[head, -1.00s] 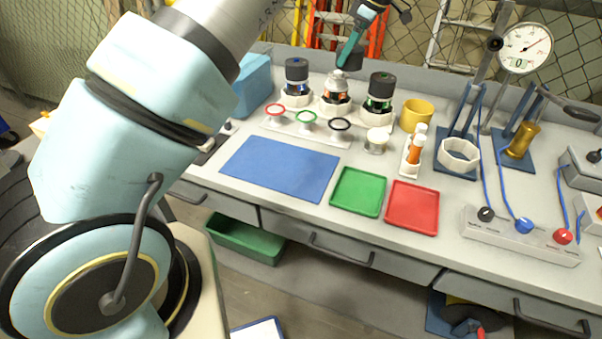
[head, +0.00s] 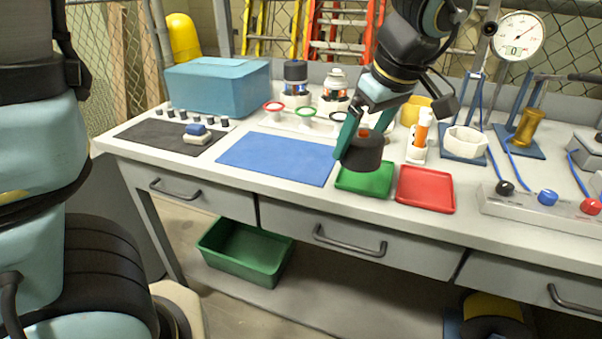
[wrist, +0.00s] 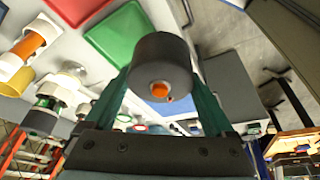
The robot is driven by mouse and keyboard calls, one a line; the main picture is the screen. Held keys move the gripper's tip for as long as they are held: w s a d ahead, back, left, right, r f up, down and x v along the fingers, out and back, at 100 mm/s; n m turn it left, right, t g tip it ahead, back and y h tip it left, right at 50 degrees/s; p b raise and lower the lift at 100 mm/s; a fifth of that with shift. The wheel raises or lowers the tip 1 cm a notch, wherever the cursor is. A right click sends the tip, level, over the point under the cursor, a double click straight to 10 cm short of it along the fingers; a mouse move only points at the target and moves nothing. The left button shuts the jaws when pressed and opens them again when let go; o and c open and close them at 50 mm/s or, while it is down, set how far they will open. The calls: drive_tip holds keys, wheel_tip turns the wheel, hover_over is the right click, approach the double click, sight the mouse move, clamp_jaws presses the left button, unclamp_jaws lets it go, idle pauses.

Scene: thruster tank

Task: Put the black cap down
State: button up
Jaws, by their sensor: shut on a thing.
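The black cap (head: 363,152) is a dark short cylinder with an orange spot in its end. My gripper (head: 352,138), with teal fingers, is shut on it and holds it in the air in front of the green tray in the head view. In the wrist view the cap (wrist: 162,68) sits between the two fingers (wrist: 160,95), its orange-centred end facing the camera. The blue mat (head: 275,158) lies left of the cap. The green tray (head: 372,184) is partly hidden behind the cap.
A red tray (head: 426,188) lies right of the green one. A stand with coloured rings (head: 306,112), capped units (head: 296,82) and a white octagonal ring (head: 465,141) stand further back. A blue box (head: 216,86) and dark mat (head: 165,136) are at left. The blue mat is bare.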

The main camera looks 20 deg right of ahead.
drive_tip(key=shift+s+a+f, duration=0.3)
drive_tip(key=shift+s+a, duration=0.1)
drive_tip(key=shift+s, duration=0.1)
drive_tip(key=shift+a, duration=0.25)
drive_tip(key=shift+w+a+f+p, duration=0.5)
drive_tip(key=shift+w+p, duration=0.5)
drive_tip(key=shift+w, duration=1.9)
drive_tip(key=shift+w+a+f+p, duration=0.35)
drive_tip(key=shift+w+f+p, duration=0.5)
drive_tip(key=shift+w, duration=2.1)
drive_tip(key=shift+w+a+f+p, duration=0.4)
drive_tip(key=shift+w+p, duration=0.75)
drive_tip(key=shift+w, duration=1.75)
drive_tip(key=shift+f+b, duration=0.7)
drive_tip(key=shift+b, duration=0.15)
drive_tip(key=o, duration=1)
drive_tip(key=shift+c, duration=0.2)
drive_tip(key=shift+r, duration=0.1)
